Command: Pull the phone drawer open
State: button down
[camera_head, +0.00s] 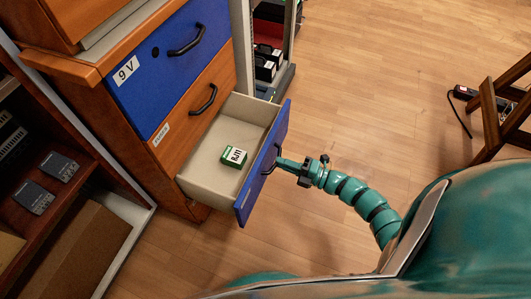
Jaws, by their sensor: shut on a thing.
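A drawer with a blue front (246,187) is pulled well out of the cabinet's lower right part. Its pale inside shows, and a small green and white box (234,156) lies in it. My gripper (279,163) is at the outer side of the blue front and shut on its dark handle (270,160). My teal arm reaches in from the right. The open drawer's own label is not in view. The drawer above it has an orange wooden front (203,97) with a small white label (161,135), too small to read surely, and it is shut.
A blue drawer marked "9 V" (165,60) is shut at the top. An open shelf with dark boxes (59,166) stands at left. Another shelf (268,62) stands behind. A wooden stool (490,115) and a power strip (465,92) are at right. The floor (390,80) between is clear.

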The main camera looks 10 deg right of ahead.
jog(key=shift+p+v, duration=0.3)
jog(key=shift+v, duration=1.6)
jog(key=c, duration=1.5)
grip_release()
jog(key=shift+p+v, duration=1.6)
jog(key=shift+v, duration=7.1)
jog(key=shift+f, duration=0.1)
